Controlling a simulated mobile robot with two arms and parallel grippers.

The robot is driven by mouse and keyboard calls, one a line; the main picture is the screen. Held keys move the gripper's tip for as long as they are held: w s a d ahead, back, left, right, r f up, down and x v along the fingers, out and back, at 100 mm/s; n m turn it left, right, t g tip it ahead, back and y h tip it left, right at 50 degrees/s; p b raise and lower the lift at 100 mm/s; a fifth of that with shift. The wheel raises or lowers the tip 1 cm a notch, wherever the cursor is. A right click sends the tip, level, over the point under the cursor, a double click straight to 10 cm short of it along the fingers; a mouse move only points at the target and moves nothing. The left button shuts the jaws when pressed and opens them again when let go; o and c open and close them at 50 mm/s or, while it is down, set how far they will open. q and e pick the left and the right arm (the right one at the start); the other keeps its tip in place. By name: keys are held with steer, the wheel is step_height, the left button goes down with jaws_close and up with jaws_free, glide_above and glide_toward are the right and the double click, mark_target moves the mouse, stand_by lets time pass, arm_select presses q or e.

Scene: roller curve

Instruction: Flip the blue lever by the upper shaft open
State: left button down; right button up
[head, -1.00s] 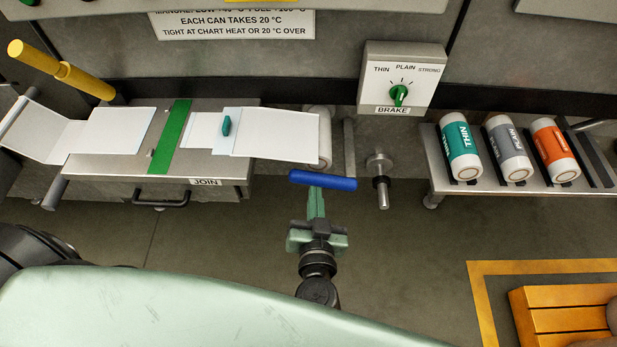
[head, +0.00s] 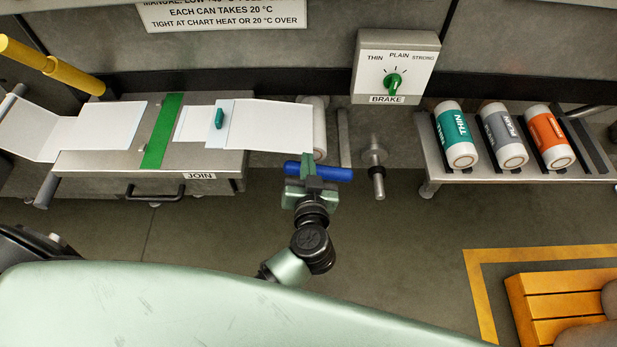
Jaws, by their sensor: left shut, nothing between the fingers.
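The blue lever (head: 341,174) is a thick bar lying crosswise at the right end of the bench, in front of the white roller (head: 320,135). My left gripper (head: 312,160) is shut and empty. Its green fingers lie across the middle of the lever in the head view and hide that part. I cannot tell whether they touch it or are above it. A metal shaft end with a round collar (head: 374,157) stands just right of the lever. My right gripper is not in view.
The bench with the JOIN label (head: 201,176) and white sheet (head: 268,125) is to the left. The BRAKE dial box (head: 396,66) is on the wall. A rack at right holds teal (head: 456,135), grey (head: 503,139) and orange (head: 549,137) rolls. An orange slatted crate (head: 562,290) sits lower right.

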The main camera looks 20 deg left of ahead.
mark_target(319, 172)
arm_select(q)
steer(key=shift+x, duration=1.05)
steer(key=shift+s+a+f+b, duration=0.2)
steer(key=shift+f+b, duration=0.15)
steer(key=shift+f, duration=0.6)
steer(key=shift+s+a+f+b, duration=0.15)
steer(key=shift+f+b, duration=0.2)
steer(key=shift+f, duration=0.6)
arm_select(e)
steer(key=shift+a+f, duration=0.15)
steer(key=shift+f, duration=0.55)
